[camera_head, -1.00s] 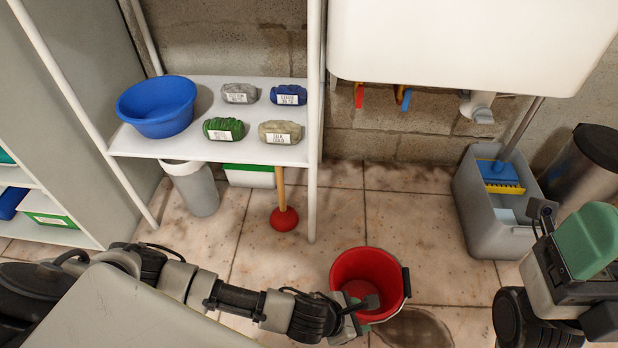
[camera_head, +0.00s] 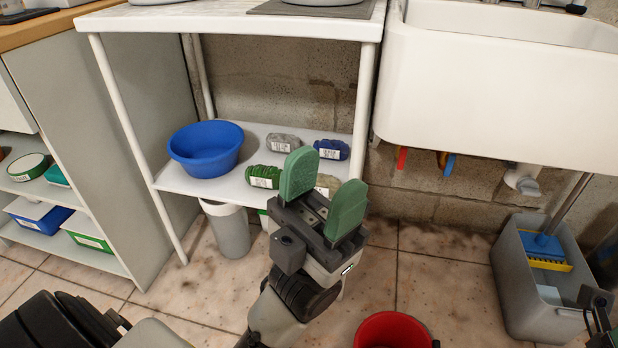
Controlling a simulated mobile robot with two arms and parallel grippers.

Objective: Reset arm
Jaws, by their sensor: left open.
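My left gripper (camera_head: 322,200) is raised in front of the white shelf unit. Its two green finger pads are apart, with nothing between them. It partly hides a beige bundle (camera_head: 328,184) on the lower shelf. A red bucket (camera_head: 393,330) stands on the floor to the right of my left arm, cut off by the bottom edge. Of my right arm only a small dark part shows at the lower right edge; its gripper is out of the picture.
The shelf (camera_head: 186,182) holds a blue basin (camera_head: 206,149) and green (camera_head: 263,177), grey (camera_head: 284,143) and blue (camera_head: 331,149) bundles. A white sink (camera_head: 500,95) hangs at right above a grey mop bucket (camera_head: 540,290). A grey bin (camera_head: 229,231) stands under the shelf.

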